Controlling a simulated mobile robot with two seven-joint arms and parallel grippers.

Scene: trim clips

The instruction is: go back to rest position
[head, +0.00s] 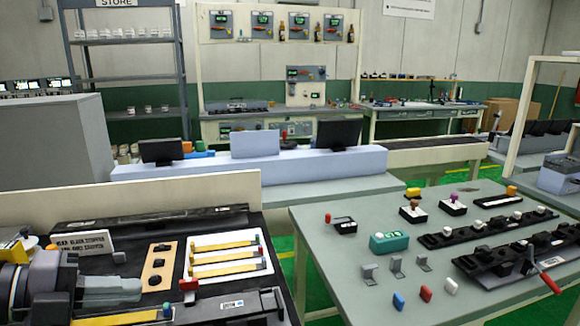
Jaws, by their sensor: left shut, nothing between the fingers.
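My left gripper (112,288) comes in low from the left edge, over the dark work panel of the left bench. Its grey fingers are shut with nothing between them. It sits left of a tan strip with black blocks (159,267) and a white frame (186,272) holding yellow strips with coloured ends. Another yellow strip (120,318) lies at the bottom edge, partly cut off. My right gripper is not in view.
A small lettered sign (82,244) stands behind my left gripper. A cream board (130,198) edges the left bench. The right table (345,268) holds black rails (487,229), a green box (389,243), small brackets and coloured blocks. A gap with green floor separates the benches.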

